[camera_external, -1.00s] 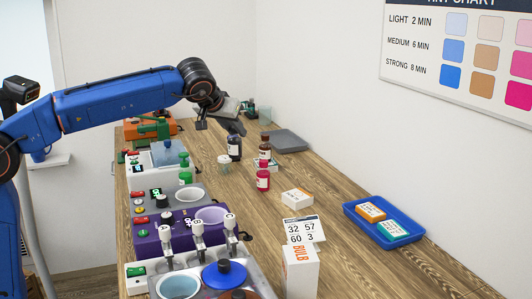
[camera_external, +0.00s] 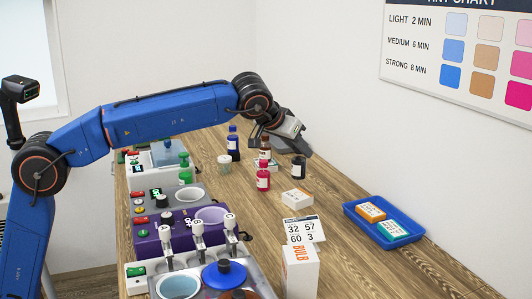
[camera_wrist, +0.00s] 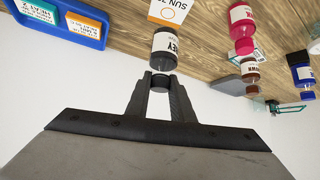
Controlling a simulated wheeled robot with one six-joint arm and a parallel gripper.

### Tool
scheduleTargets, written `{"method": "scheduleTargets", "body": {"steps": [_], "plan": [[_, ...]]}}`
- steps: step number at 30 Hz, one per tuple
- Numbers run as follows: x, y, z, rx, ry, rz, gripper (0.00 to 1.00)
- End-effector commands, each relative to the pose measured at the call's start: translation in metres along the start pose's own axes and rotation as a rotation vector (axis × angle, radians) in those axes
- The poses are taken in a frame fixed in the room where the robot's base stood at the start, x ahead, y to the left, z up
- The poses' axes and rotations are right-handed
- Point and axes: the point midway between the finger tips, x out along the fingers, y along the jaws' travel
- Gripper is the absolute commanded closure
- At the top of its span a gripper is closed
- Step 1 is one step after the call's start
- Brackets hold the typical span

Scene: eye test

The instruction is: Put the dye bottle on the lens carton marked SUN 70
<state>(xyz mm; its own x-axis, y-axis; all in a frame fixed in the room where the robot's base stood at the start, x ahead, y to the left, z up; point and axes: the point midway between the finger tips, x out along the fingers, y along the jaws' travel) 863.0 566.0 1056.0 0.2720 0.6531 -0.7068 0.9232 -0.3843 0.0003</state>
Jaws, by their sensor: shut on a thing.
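My gripper (camera_wrist: 160,82) is shut on the cap of a dark grey dye bottle (camera_wrist: 165,47), whose white label shows the letters EY. In the external view the bottle (camera_external: 298,168) hangs roughly upright below my gripper (camera_external: 292,146). A white carton (camera_external: 296,198) with an orange mark lies on the bench below and in front of it, with a strip of wood showing between them.
A pink bottle (camera_external: 263,180), a brown bottle (camera_external: 265,150) and a blue bottle (camera_external: 233,145) stand left of the held bottle. A blue tray (camera_external: 352,208) with two cartons is at the right. A number card (camera_external: 305,230) and BULB box (camera_external: 300,270) stand nearer the camera.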

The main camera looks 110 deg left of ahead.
Motion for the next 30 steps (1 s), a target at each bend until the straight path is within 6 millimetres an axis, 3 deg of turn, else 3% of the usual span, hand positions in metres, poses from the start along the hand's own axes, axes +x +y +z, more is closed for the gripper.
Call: {"method": "scheduleTargets", "body": {"steps": [15,27,28,30], "plan": [[0.035,-0.001,0.036,-0.001,-0.001,-0.001,1.00],[0.038,0.000,0.038,-0.001,0.000,-0.001,1.00],[0.038,0.000,0.038,-0.001,0.000,0.000,0.72],[0.038,0.000,0.038,-0.001,0.000,-0.001,0.60]]}}
